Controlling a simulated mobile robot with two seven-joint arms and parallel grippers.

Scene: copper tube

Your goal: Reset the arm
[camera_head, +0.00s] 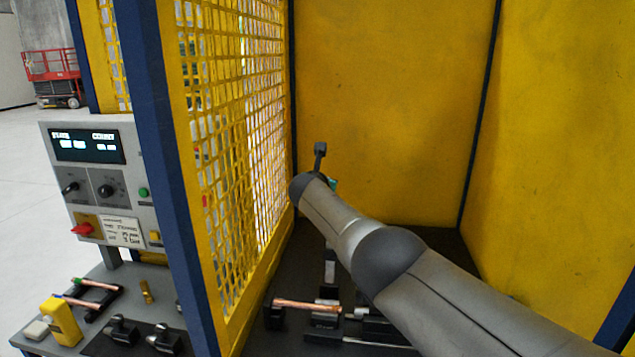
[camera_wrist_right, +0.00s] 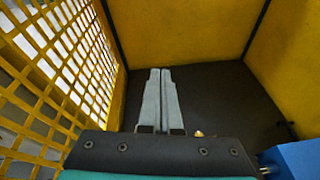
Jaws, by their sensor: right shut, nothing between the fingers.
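My right arm (camera_head: 430,280) comes in from the lower right of the head view and reaches into the yellow-walled cell. Its wrist end is raised in front of the back wall, and its fingers cannot be made out clearly there. In the wrist view my right gripper (camera_wrist_right: 160,72) has its two grey fingers together with nothing between them. A copper tube (camera_head: 306,305) lies across a dark fixture on the cell floor, below the arm and apart from it. My left gripper is not in view.
A yellow mesh fence (camera_head: 235,130) and a blue post (camera_head: 165,160) close the cell's left side. Outside stand a control panel (camera_head: 105,185) and a bench with copper tubes (camera_head: 92,300) and a yellow device (camera_head: 62,320). The floor (camera_wrist_right: 215,90) near the back is bare.

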